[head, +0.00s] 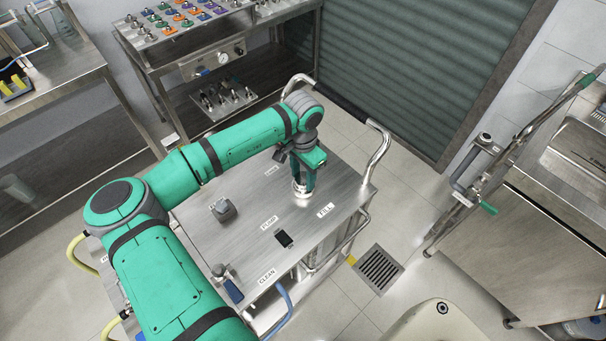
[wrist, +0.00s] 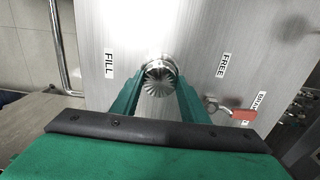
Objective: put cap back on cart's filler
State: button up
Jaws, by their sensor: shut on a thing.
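The steel cart (head: 245,190) stands in the middle of the head view with its flat top facing up. My gripper (head: 302,187) points down at the cart's right part, close to the FILL label (head: 326,210). In the wrist view my gripper (wrist: 159,85) is shut on a round, ribbed metal cap (wrist: 159,80), between the two green fingers. A pale round collar (head: 301,193) shows below the fingers in the head view. The cap hides most of what lies under it, and I cannot tell whether it touches the filler neck.
The cart top also carries a grey knob-like fitting (head: 223,210) and a small black part (head: 284,239). Bent steel handles (head: 379,145) rise at the cart's far side. A floor drain (head: 377,268) lies right of it.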

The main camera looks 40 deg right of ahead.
jog(key=shift+f, duration=0.25)
dwell(0.5)
jog(key=o, duration=1.7)
jog(key=shift+r, duration=0.1)
jog(key=shift+r, duration=3.95)
jog(key=shift+w, duration=0.1)
